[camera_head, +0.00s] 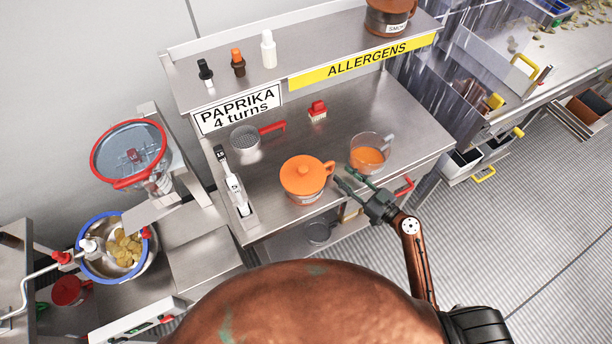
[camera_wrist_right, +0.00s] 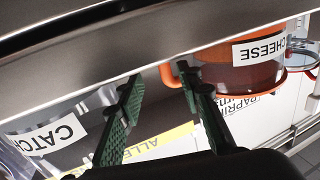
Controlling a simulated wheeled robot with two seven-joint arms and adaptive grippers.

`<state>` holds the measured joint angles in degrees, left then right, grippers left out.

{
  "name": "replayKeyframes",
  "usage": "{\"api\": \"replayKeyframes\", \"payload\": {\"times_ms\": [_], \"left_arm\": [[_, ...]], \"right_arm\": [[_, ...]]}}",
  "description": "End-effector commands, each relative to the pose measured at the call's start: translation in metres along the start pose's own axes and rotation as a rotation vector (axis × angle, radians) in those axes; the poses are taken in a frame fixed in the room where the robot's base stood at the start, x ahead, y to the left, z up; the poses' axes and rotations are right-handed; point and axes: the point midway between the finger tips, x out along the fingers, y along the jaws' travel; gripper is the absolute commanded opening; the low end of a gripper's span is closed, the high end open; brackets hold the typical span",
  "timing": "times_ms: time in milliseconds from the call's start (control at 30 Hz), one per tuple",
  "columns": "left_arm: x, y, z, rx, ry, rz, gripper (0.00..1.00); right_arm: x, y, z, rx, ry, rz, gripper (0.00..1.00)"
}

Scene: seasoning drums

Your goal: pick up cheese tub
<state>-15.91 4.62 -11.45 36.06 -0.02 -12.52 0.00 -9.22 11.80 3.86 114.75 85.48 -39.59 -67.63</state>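The cheese tub (camera_head: 303,187) has an orange lid and an orange handle on its right side. It stands upright near the front of the steel table. In the right wrist view, its CHEESE label (camera_wrist_right: 259,49) shows at upper right, and the handle lies close to one finger. My right gripper (camera_head: 346,180) is open and empty, right of the tub at the table's front edge. Its green fingers (camera_wrist_right: 160,76) are spread apart in the wrist view. I cannot tell whether a finger touches the handle. My left gripper is not in view.
A clear jug (camera_head: 369,154) with orange contents stands just right of the tub, near my gripper. A sieve with a red handle (camera_head: 245,139) and a red brush (camera_head: 317,110) lie behind. A shaker rack (camera_head: 240,205) stands left. A shelf (camera_head: 220,75) overhangs the back.

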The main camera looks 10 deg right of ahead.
Motion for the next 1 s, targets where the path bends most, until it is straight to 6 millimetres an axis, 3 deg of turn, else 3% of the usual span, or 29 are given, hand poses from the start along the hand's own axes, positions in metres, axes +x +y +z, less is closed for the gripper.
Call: {"api": "replayKeyframes", "payload": {"times_ms": [200, 300, 500, 767, 1000], "left_arm": [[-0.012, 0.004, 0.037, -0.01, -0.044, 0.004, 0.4], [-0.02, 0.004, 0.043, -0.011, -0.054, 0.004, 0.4], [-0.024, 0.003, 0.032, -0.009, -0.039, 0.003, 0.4], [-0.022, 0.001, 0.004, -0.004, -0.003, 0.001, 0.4], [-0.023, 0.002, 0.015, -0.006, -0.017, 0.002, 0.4]], "right_arm": [[0.023, -0.001, -0.004, 0.001, 0.003, 0.003, 0.33], [0.039, -0.004, -0.006, 0.001, 0.004, 0.002, 0.33], [0.062, -0.005, -0.003, 0.0, 0.0, 0.001, 0.33], [0.065, -0.006, -0.001, -0.001, -0.001, -0.001, 0.33], [0.065, -0.006, -0.001, -0.001, -0.001, -0.001, 0.17]]}}
